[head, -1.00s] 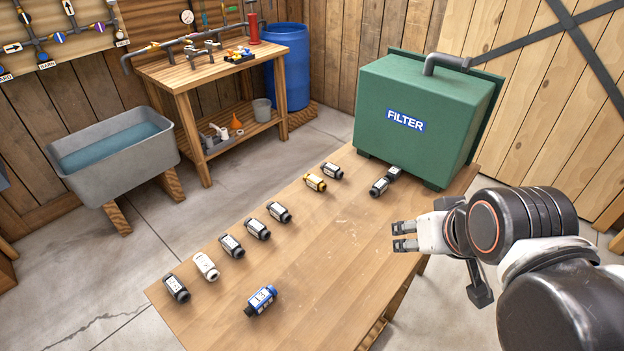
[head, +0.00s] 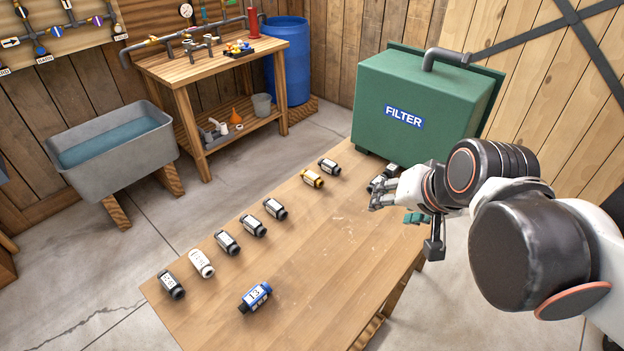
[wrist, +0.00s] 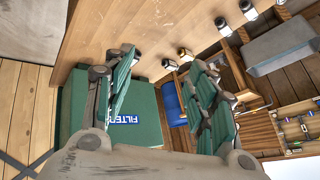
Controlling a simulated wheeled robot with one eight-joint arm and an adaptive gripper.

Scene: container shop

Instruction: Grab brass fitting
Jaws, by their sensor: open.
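The brass fitting (head: 313,178) is a small yellow-gold piece with a white label, lying on the wooden table (head: 330,240) beside a dark fitting (head: 329,166). In the wrist view the brass fitting (wrist: 184,53) appears small, beyond the gap between my fingers. My gripper (head: 384,202) is above the table's right side, to the right of the brass fitting and apart from it. In the wrist view my gripper (wrist: 166,88) has its green-padded fingers spread wide, with nothing held between them.
The green filter box (head: 425,105) stands at the table's far end. Dark fittings near it are partly hidden by my gripper. A row of dark fittings and a white one (head: 201,263) lines the left edge; a blue one (head: 255,297) lies nearer. The table's middle is clear.

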